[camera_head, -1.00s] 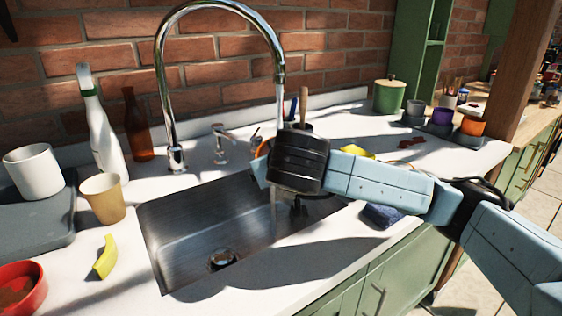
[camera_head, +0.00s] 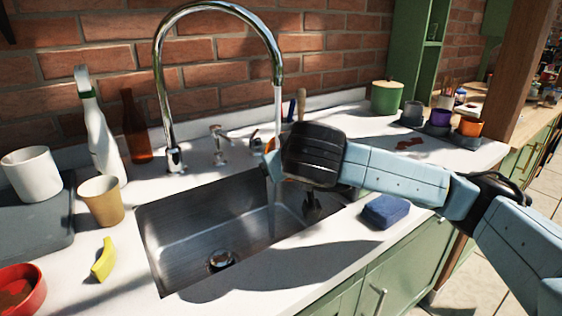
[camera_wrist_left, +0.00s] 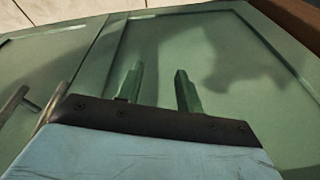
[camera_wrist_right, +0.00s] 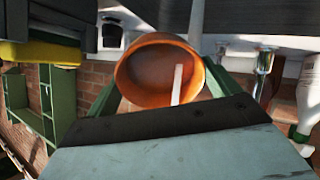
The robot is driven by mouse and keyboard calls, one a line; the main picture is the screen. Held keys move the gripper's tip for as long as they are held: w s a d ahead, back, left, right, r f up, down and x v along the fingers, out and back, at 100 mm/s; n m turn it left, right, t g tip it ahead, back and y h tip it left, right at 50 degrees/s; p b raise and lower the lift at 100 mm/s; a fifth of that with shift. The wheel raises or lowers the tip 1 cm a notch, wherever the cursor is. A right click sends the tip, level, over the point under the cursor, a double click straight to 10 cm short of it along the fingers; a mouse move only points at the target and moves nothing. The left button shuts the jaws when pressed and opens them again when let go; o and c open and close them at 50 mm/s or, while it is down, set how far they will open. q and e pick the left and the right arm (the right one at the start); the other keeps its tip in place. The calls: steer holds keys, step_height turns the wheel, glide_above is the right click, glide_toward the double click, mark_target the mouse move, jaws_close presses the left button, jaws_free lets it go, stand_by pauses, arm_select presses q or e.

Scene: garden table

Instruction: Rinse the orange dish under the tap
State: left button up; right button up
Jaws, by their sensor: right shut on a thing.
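My right gripper (camera_wrist_right: 163,82) is shut on the orange dish (camera_wrist_right: 142,78), its fingers on either side of it in the right wrist view. The dish's open inside faces that camera, with a pale streak across it. In the head view the dish is mostly hidden behind my black wrist, over the sink (camera_head: 180,235). The chrome tap (camera_head: 160,90) runs a thin water stream (camera_head: 277,105) down beside my right gripper; the head view does not show clearly where it meets the dish. My left gripper (camera_wrist_left: 160,85) is open and empty before a green cabinet front.
A blue sponge (camera_head: 385,210) lies right of the sink. At the left stand a white spray bottle (camera_head: 100,135), a brown bottle (camera_head: 136,130), a tan cup (camera_head: 102,202) and a white cup (camera_head: 33,175). A yellow piece (camera_head: 104,260) and a red bowl (camera_head: 38,290) lie in front.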

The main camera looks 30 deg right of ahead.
steer(key=s+d+r, duration=0.1)
steer(key=d+r, duration=0.2)
steer(key=d, duration=0.2)
steer(key=shift+s+d, duration=0.2)
steer(key=shift+d, duration=0.15)
stand_by(0.9)
